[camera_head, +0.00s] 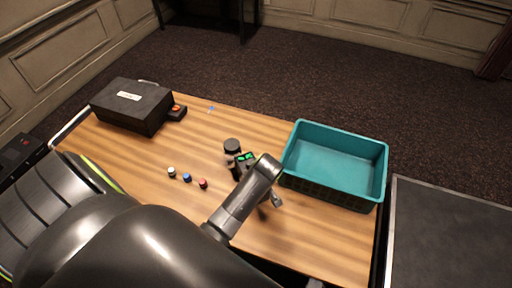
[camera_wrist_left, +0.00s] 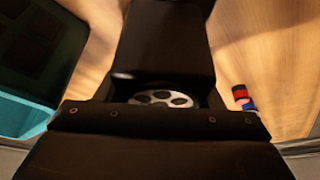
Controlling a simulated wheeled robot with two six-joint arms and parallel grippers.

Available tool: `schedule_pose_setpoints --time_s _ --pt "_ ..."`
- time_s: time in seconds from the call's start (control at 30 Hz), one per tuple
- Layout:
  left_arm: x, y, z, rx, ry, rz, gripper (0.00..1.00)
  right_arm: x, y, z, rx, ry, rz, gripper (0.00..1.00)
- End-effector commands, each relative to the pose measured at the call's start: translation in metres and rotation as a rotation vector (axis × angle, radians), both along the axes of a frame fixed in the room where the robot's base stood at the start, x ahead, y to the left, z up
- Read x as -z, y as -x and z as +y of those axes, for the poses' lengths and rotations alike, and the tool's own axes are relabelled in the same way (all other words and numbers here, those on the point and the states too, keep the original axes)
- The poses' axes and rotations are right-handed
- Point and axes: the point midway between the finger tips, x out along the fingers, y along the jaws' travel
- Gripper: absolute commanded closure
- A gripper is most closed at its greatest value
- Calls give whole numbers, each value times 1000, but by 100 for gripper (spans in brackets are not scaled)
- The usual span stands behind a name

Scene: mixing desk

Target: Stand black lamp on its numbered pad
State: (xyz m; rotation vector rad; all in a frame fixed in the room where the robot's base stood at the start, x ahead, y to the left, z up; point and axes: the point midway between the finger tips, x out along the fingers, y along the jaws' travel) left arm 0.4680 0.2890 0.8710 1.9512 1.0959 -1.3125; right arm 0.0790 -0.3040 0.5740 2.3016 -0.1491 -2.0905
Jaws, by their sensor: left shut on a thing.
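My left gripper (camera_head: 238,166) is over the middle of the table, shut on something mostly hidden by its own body. A dark round-topped piece (camera_head: 232,146) shows right at the far side of the gripper. It may be the black lamp in the jaws, but I cannot tell for sure. In the left wrist view my black gripper body (camera_wrist_left: 165,45) fills the middle and hides the jaws' contents. Three small pieces stand in a row left of the gripper: one pale-topped (camera_head: 171,172), one blue (camera_head: 187,178), one red (camera_head: 203,183). I cannot make out a numbered pad.
A teal crate (camera_head: 385,170) stands on the table's right side. A black case (camera_head: 133,105) with a white label is at the back left, beside a small black box with an orange top (camera_head: 177,111). A tiny blue mark (camera_head: 211,109) lies near the back edge.

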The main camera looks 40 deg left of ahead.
Motion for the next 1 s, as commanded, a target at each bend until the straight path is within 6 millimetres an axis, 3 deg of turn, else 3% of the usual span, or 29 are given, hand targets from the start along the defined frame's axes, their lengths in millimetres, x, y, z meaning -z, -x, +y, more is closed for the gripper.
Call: schedule_pose_setpoints --time_s 0.47,0.67,1.0 --pt "-16 -4 0 2 -3 -12 95 1 -7 1 -1 -1 -11 64" --pt "-38 -5 0 1 -3 -15 95 3 -7 -3 -3 4 -11 64" --pt "-90 -5 0 1 -2 -17 95 10 -7 -4 -4 5 -11 64"
